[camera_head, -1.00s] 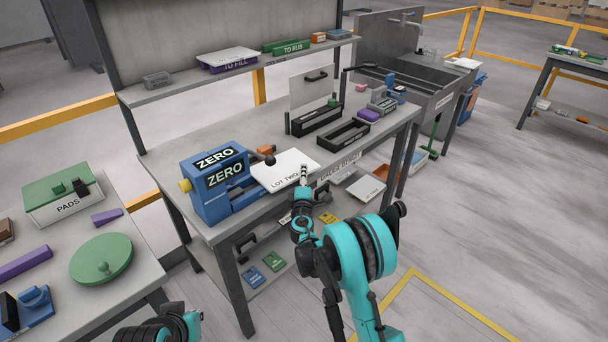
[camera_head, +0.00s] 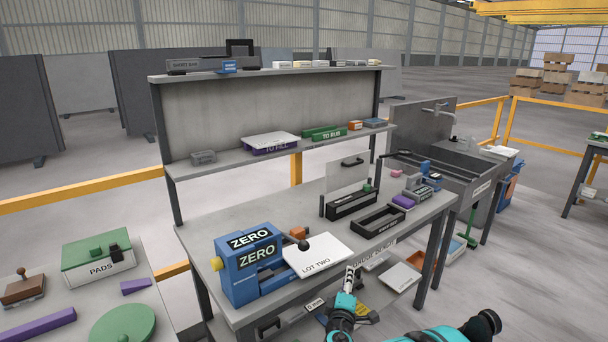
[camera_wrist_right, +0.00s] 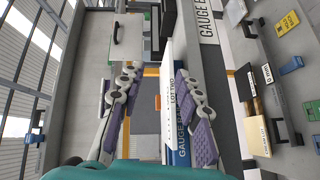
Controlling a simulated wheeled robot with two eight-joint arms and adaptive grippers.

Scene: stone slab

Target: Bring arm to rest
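My right gripper (camera_head: 350,278) is at the lower middle of the head view, just in front of the bench's front edge and near the white plate marked LOT TWO (camera_head: 319,254). In the right wrist view its two purple-padded fingers (camera_wrist_right: 156,112) are spread apart. No object is gripped between them. The LOT TWO plate shows edge-on near the right finger in that view (camera_wrist_right: 171,92). The teal right arm (camera_head: 425,336) runs off the bottom of the head view. My left gripper is not in view.
The blue ZERO device (camera_head: 232,268) stands at the bench's left end beside the plate. Black trays (camera_head: 378,221) lie further right, with a sink (camera_head: 445,165) beyond. A side table holds a green-lidded PADS box (camera_head: 98,262). Floor is open at lower right.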

